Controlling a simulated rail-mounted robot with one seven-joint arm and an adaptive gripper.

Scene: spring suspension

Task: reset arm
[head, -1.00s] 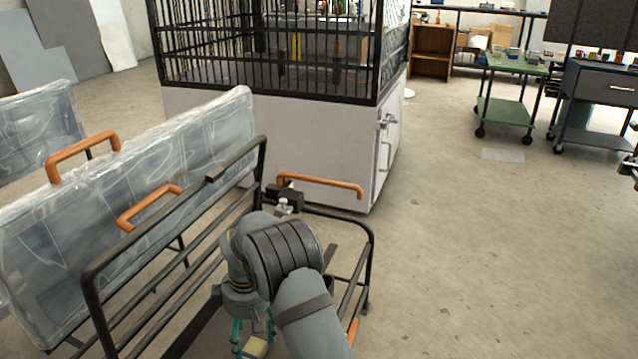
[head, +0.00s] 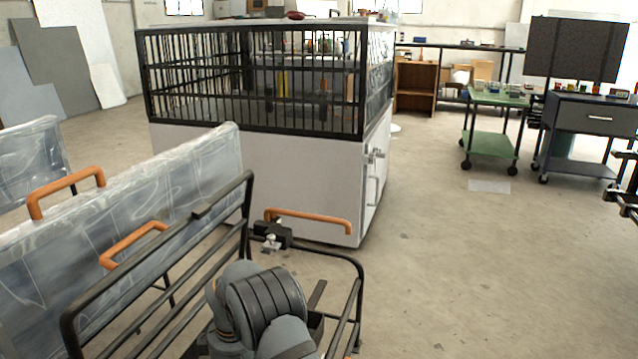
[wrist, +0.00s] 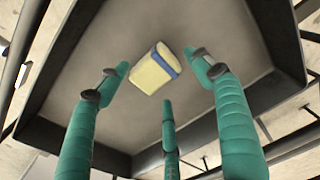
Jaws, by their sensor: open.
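My gripper (wrist: 160,78) shows in the wrist view with its three teal fingers spread open. A pale yellow block with a blue band (wrist: 155,70) lies on a grey, dark-edged tray (wrist: 80,100), seen between and beyond the fingertips. The fingers do not close on it, and I cannot tell how far off it is. In the head view my grey arm (head: 262,310) is bent low over a black-railed cart (head: 362,285). The gripper and the block are out of that view.
Plastic-wrapped panels (head: 120,215) with orange handles stand left of my arm. A white cabinet with a black barred top (head: 290,185) stands ahead. A green cart (head: 492,145) and a dark drawer cart (head: 585,125) are at the back right.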

